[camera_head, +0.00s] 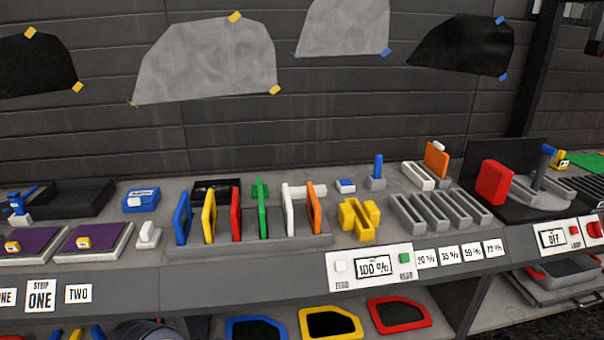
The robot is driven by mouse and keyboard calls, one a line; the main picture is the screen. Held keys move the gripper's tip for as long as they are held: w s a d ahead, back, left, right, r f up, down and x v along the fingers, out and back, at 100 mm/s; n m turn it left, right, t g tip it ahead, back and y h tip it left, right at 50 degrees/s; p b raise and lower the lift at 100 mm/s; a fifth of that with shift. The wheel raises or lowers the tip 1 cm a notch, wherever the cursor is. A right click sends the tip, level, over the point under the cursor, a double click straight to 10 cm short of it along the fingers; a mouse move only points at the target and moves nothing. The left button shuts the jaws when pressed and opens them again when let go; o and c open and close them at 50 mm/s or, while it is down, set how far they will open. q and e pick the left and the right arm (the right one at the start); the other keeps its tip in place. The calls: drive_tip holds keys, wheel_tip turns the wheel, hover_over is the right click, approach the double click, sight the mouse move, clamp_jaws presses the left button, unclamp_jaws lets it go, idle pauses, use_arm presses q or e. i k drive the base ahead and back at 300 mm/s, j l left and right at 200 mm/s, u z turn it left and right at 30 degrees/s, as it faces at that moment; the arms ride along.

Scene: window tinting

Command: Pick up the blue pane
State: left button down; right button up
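A blue pane (183,219) stands upright at the left end of a grey rack (285,243) on the workbench. A yellow pane (209,217) stands just to its right, with a narrow gap between them. A blue-framed, window-shaped piece (232,328) with a dark middle shows on the lower shelf, cut off by the bottom edge of the picture. Neither of my grippers is in view.
Red (236,213), green (262,212), white (288,210) and orange (313,208) pieces stand further right in the rack. A white block (148,235) sits left of the blue pane, with a blue box (141,200) behind it. A yellow holder (358,219) stands right.

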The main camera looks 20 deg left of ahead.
sight(182, 218)
drive_tip(key=j+u, duration=0.2)
drive_tip(key=u, duration=1.45)
drive_tip(key=i+j, duration=1.3)
drive_tip(key=i+l+z, duration=0.05)
